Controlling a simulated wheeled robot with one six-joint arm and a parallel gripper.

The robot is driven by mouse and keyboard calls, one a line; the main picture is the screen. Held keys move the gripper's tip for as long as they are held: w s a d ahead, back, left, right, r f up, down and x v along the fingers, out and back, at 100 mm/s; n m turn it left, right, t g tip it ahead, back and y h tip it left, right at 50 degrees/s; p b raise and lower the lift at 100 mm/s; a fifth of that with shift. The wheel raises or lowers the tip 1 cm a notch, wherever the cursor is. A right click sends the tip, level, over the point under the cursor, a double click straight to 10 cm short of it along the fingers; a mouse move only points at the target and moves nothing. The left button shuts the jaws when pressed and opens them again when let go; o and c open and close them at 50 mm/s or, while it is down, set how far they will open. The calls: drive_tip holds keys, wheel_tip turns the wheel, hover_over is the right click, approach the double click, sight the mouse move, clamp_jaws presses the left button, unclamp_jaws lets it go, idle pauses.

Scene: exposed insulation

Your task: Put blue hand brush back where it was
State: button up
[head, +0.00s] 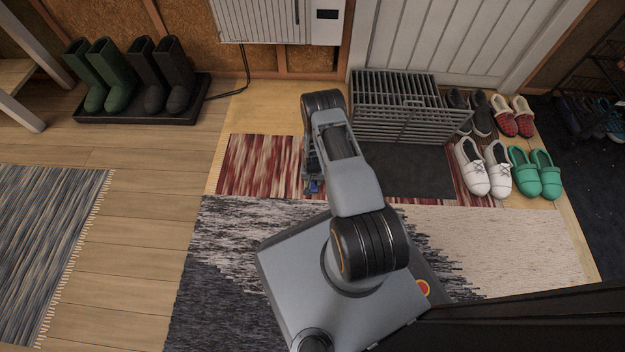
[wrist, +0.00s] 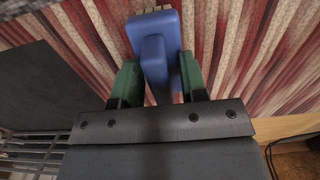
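The blue hand brush (wrist: 154,48) shows in the wrist view, between the two green fingers of my gripper (wrist: 160,75). In the head view only a small blue bit of the brush (head: 314,187) shows, low over the red striped rug (head: 258,165). My own arm hides most of the gripper there. I cannot tell whether the brush touches the rug.
A grey metal crate (head: 395,105) stands on a dark mat (head: 420,172) to the right. Several pairs of shoes (head: 498,168) are right of it. Boots stand on a black tray (head: 190,112) at the back left.

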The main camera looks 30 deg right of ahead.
drive_tip(key=shift+o, duration=0.2)
drive_tip(key=w+a+r+n+t+p, duration=0.1)
drive_tip(key=a+r+p, duration=0.15)
drive_tip(key=r, duration=1.75)
drive_tip(key=a+r+n+p, duration=0.2)
drive_tip(key=r+p, duration=0.1)
drive_tip(key=r, duration=1.8)
drive_tip(key=s+a+r+n, duration=0.1)
drive_tip(key=s+a+r, duration=0.1)
drive_tip(key=s+r, duration=0.6)
drive_tip(key=s+a+r+n+t, duration=0.1)
drive_tip(key=s+a+r, duration=0.1)
drive_tip(key=s+r, duration=0.6)
drive_tip(key=shift+s+a+n+t, duration=0.2)
drive_tip(key=shift+a+n+t, duration=0.1)
drive_tip(key=shift+a+n, duration=0.1)
